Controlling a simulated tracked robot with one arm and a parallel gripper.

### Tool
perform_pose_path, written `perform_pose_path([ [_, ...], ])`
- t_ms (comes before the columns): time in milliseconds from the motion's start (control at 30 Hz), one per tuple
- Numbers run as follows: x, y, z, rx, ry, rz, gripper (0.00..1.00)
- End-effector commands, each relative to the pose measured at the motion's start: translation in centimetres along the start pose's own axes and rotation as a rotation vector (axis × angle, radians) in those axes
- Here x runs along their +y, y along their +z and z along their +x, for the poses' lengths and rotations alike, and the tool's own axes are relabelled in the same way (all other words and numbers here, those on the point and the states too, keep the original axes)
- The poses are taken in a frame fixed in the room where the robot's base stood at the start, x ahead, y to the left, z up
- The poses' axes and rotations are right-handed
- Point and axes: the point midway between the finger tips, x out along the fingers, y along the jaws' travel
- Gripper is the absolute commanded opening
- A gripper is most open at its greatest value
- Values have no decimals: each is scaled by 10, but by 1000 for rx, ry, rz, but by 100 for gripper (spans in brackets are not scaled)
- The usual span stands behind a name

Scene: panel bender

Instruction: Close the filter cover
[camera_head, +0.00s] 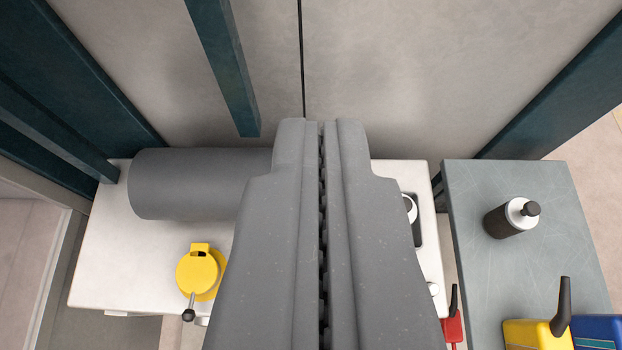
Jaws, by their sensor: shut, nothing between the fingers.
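My gripper (322,124) fills the middle of the view, its two grey fingers pressed together with nothing between them. It is over a white unit (100,270) and hides much of that unit's middle. A dark grey cylinder (195,184) lies along the unit's back left, its right end hidden behind my gripper. A round yellow part (200,272) with a dark-knobbed lever sits at the unit's front left, apart from my fingers. I cannot tell for sure which part is the filter cover, or whether it is open.
A grey-blue table (480,270) on the right holds a dark bottle with a white top (511,217), a yellow container (540,335) and a blue container (597,332). A red item (452,330) is beside the table. A dark teal post (228,75) hangs above the cylinder.

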Motion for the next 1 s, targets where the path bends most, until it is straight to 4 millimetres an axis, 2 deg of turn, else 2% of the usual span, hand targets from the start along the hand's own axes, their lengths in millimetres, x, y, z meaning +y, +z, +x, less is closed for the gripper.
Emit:
perform_pose_path([
  [33,0,-7,14,-29,0,0,0],
  [167,-1,-8,48,-120,1,0,0],
  [500,-4,5,132,-352,2,-2,0],
  [767,-6,32,190,-531,1,-3,0],
  [1000,-8,68,236,-695,-1,-4,0],
])
